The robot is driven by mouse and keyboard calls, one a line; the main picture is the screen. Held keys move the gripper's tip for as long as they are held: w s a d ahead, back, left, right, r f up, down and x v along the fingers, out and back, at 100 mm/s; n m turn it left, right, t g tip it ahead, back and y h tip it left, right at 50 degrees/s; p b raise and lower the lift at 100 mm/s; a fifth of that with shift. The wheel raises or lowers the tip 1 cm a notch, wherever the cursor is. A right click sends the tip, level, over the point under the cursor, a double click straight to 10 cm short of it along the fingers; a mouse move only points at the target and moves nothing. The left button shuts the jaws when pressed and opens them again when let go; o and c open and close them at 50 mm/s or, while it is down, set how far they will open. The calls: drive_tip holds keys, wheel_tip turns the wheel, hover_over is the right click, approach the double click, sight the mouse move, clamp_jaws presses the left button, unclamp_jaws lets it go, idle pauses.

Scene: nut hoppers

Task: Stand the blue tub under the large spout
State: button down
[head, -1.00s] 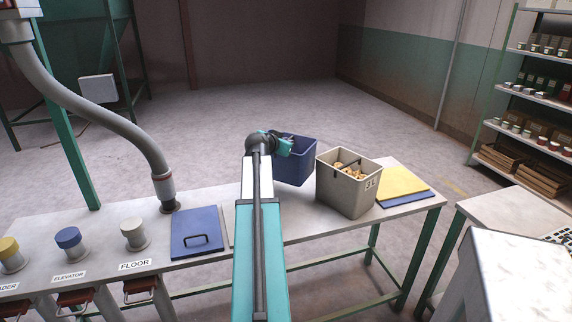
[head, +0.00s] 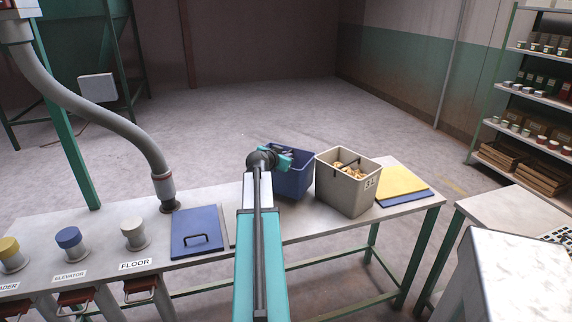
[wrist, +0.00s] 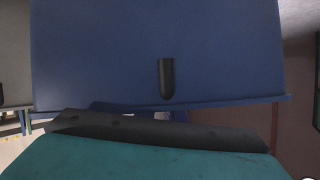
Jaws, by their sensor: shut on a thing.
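The blue tub (head: 294,184) is behind my arm at the middle of the bench, just left of the grey bin. My gripper (head: 284,153) is shut on the tub's rim on its near left side. In the wrist view the tub's blue wall (wrist: 110,50) fills most of the picture, with one dark finger (wrist: 166,80) against it. The tub looks upright; my arm hides part of it, and I cannot tell whether its base touches the bench. A thick grey hose (head: 115,130) ends at the bench top on the left; I cannot tell which spout is the large one.
The grey bin (head: 342,195), marked 3L, holds light brown pieces close to the tub's right. A blue lid (head: 197,230) with a handle lies left of my arm. Yellow and blue boards (head: 402,181) lie at right. Capped pipes (head: 133,233) stand at left.

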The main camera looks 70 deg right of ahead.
drive_tip(key=shift+f, duration=1.8)
drive_tip(key=c, duration=1.8)
unclamp_jaws()
drive_tip(key=shift+c, duration=0.2)
drive_tip(key=shift+r, duration=0.25)
drive_tip(key=shift+a+r, duration=0.1)
drive_tip(key=shift+a, duration=0.5)
drive_tip(key=b+v, duration=0.1)
drive_tip(key=v, duration=0.9)
drive_tip(key=shift+a+r+b, duration=0.2)
drive_tip(key=shift+a+b, duration=0.1)
